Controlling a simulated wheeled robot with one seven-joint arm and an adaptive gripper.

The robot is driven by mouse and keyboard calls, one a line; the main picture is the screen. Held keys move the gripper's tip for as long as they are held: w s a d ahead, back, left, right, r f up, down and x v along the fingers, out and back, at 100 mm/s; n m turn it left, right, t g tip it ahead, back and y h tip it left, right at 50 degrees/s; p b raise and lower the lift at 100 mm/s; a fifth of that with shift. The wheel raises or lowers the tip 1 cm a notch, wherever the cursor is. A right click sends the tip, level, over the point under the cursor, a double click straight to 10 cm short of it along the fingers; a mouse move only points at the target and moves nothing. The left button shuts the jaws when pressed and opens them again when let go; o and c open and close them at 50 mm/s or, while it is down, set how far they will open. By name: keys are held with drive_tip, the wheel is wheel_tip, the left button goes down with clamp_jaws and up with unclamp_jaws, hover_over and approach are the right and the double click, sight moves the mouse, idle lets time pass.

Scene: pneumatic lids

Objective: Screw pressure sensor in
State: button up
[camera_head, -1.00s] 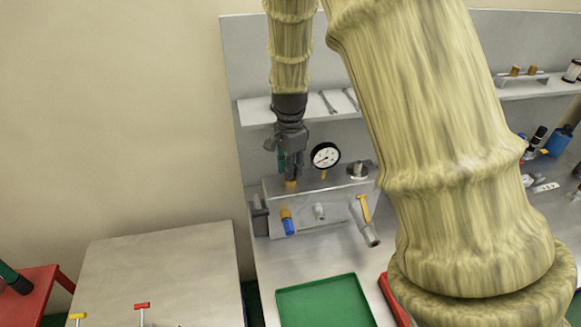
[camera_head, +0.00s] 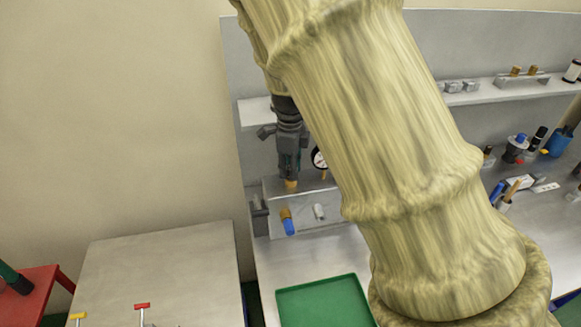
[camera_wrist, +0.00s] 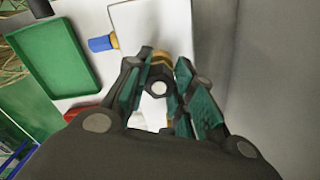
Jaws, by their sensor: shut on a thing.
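My gripper (camera_head: 290,170) points down over the left end of the grey manifold block (camera_head: 335,205) on the bench. It is shut on the pressure sensor, whose brass lower part (camera_head: 291,184) shows under the fingertips at the block's top face. In the wrist view the sensor's hex body (camera_wrist: 157,86) sits between the two teal-padded fingers, with brass beyond it. The sensor looks upright. The fingers cover most of it, and I cannot tell how deep its thread sits. My arm hides the block's right part.
A dial gauge (camera_head: 318,158) stands on the block just right of my gripper, partly behind my arm. A blue-ended brass fitting (camera_head: 287,222) and a pale fitting (camera_head: 319,212) stick out of the front. A green tray (camera_head: 325,302) lies in front. A shelf (camera_head: 252,112) runs behind.

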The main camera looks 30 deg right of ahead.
drive_tip(key=shift+m, duration=0.4)
drive_tip(key=m, duration=0.4)
drive_tip(key=shift+m, duration=0.4)
drive_tip(key=shift+s+r+m, duration=0.15)
drive_tip(key=shift+m, duration=0.35)
clamp_jaws()
drive_tip(key=o, duration=1.2)
unclamp_jaws()
drive_tip(key=shift+c, duration=0.7)
